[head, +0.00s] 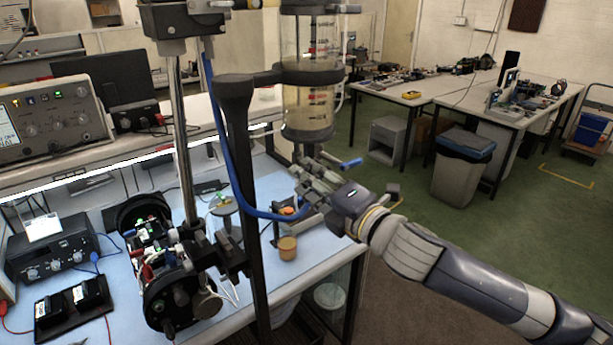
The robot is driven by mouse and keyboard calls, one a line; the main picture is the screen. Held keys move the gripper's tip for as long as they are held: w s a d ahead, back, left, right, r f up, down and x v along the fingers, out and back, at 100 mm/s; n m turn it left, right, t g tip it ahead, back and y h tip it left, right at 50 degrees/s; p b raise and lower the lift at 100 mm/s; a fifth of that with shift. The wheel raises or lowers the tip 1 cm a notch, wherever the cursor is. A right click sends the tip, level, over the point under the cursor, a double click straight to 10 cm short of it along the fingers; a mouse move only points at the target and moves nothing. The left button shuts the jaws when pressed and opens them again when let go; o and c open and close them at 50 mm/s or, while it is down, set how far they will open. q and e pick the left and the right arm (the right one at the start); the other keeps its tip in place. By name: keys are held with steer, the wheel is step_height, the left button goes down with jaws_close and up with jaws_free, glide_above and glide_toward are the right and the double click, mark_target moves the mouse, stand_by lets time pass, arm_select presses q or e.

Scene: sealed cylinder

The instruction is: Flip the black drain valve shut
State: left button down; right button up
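The clear sealed cylinder (308,112) hangs upright in a black clamp on the stand, with pale liquid and red markings inside. Below its base a dark outlet fitting (297,151) runs down behind my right gripper (311,170). My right gripper is just under the cylinder, with its fingers at this fitting. A black drain valve cannot be made out clearly; the fingers cover much of that spot. A small blue lever or tube end (350,163) sticks out right of the fingers. Whether the fingers are open or shut is unclear. My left gripper is not in view.
A blue hose (222,140) loops from the stand to below the gripper. A small amber jar (287,247) stands on the blue bench mat (262,262). The black stand post (243,165) is left of the gripper. Open floor lies to the right, with a bin (462,172).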

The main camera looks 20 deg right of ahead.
steer(key=shift+s, duration=0.2)
steer(key=shift+c, duration=0.6)
steer(key=shift+r, duration=0.1)
steer(key=c, duration=0.5)
jaws_close()
steer(key=shift+r+m, duration=0.1)
steer(key=shift+m, duration=0.3)
steer(key=shift+r+m, duration=0.15)
steer(key=shift+m, duration=0.25)
steer(key=shift+r+m, duration=0.15)
steer(key=shift+m, duration=0.65)
steer(key=shift+r, duration=0.1)
steer(key=o, duration=0.6)
jaws_free()
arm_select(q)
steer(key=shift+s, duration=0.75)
arm_select(e)
steer(key=shift+w, duration=0.15)
